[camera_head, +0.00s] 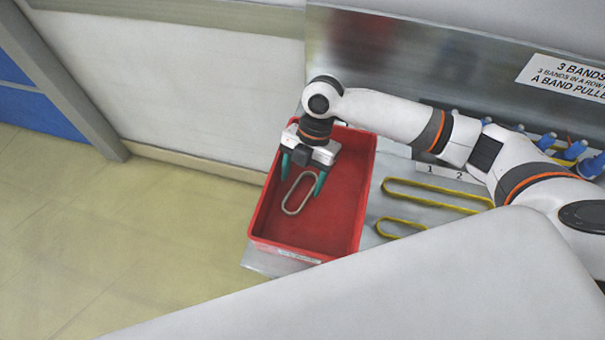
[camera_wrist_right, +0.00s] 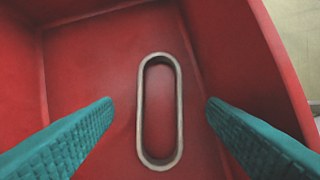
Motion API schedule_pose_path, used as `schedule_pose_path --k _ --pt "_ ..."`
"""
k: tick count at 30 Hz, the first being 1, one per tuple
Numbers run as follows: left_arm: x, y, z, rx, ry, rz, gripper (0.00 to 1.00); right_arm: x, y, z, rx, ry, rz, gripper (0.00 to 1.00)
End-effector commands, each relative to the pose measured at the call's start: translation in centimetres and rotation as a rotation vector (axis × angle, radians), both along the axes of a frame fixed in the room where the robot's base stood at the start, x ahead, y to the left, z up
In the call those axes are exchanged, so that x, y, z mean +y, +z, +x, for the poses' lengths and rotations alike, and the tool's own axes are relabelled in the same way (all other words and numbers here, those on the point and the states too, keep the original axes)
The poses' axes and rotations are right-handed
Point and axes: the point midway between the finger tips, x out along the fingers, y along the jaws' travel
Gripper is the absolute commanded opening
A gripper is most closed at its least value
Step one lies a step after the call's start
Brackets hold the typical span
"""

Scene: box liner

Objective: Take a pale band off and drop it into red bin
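The pale band (camera_head: 299,194) is a long, rounded loop inside the red bin (camera_head: 342,206). In the right wrist view the pale band (camera_wrist_right: 160,112) appears against the floor of the red bin (camera_wrist_right: 95,62), between and beyond my fingers. My right gripper (camera_head: 303,180) is over the bin, with its two teal fingers spread wide. In the right wrist view my right gripper (camera_wrist_right: 158,108) is open, and neither finger touches the band. My left gripper is not in view.
Two yellow bands (camera_head: 436,195) (camera_head: 402,222) are on the metal surface right of the bin. Blue pegs (camera_head: 572,150) stand at the far right, partly behind my right arm. A printed sign (camera_head: 568,76) is on the back panel. Open floor (camera_head: 110,235) lies left of the bin.

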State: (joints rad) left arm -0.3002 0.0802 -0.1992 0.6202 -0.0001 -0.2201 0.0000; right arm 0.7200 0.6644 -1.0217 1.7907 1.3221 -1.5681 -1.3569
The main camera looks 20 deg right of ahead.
Motion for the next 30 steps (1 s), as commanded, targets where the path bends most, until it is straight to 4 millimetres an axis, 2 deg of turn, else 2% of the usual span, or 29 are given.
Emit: schedule_pose_path --k 8,11,21,25,30 --pt "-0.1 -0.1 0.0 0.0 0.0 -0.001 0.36 -0.2 0.5 0.2 -0.001 0.0 0.0 0.66" --pt "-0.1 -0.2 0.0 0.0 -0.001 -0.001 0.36 -0.5 1.8 0.6 -0.003 -0.001 0.0 0.66" --pt "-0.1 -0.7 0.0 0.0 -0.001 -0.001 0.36 -2.6 8.3 2.4 -0.004 0.0 0.0 0.66" --pt "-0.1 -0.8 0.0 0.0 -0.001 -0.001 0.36 -3.2 10.0 2.8 -0.002 -0.001 -0.001 0.66" --pt "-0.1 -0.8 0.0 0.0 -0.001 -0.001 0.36 -3.5 11.0 3.0 0.0 -0.001 0.0 0.66"
